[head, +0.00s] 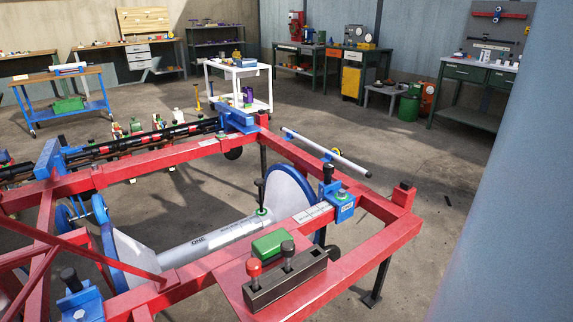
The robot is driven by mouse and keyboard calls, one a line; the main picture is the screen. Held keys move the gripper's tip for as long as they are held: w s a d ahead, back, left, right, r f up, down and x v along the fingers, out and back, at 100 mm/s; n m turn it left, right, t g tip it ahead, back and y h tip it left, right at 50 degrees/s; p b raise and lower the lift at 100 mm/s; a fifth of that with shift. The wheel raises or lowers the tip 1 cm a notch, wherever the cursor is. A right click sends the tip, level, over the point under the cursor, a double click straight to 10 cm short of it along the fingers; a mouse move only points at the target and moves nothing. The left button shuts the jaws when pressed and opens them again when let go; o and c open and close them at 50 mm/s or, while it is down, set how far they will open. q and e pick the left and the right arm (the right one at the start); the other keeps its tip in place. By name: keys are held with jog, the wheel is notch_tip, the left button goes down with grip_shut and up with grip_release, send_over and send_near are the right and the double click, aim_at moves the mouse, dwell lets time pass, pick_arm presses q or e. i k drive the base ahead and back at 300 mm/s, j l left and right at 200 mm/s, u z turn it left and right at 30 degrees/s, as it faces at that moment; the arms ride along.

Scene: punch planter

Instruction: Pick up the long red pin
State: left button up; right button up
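A red-topped pin (254,269) stands upright in a dark block (285,281) on the red plate at the near right of the red frame. Only its upper part shows; the block hides the rest, so I cannot tell its length. A black-topped pin (288,253) stands in the same block, just to its right. Neither of my grippers is in view.
A green box (272,244) lies just behind the block. The red frame (335,262) carries blue clamps (341,205). A grey cylinder with a large blue-rimmed disc (290,195) lies inside it. A pale blue surface (510,220) fills the right edge.

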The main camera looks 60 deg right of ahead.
aim_at(253, 266)
jog(key=z, duration=1.55)
jog(key=u, duration=2.75)
jog(key=z, duration=2.7)
jog(key=l+u, duration=0.1)
jog(key=l, duration=0.75)
jog(key=k+l+u, duration=0.15)
jog(key=l, duration=0.65)
jog(key=i, duration=0.05)
